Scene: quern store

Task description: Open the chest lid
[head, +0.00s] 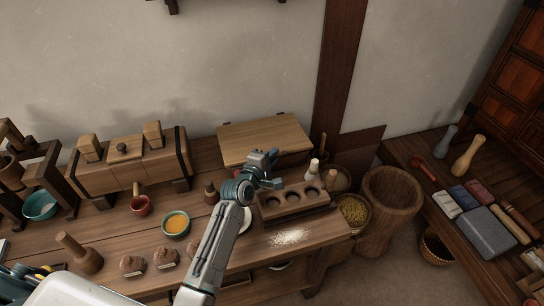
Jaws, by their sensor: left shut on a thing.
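The chest is a light wooden box with a flat plank lid (265,136), standing at the back of the table against the wall. The lid lies over the box and looks closed or nearly so; no inside shows. My left gripper (274,172) is at the lid's front edge, right of its middle, shut on the lid's front. The gripper hides the exact spot it holds and part of the chest's front. My right gripper is not in view.
A dark wooden block with round hollows (293,200) stands close right of my gripper. A white plate (244,220) is partly behind my arm. A bowl of orange powder (176,223) and a wooden box with blocks (127,166) stand left. Bare wall rises behind the chest.

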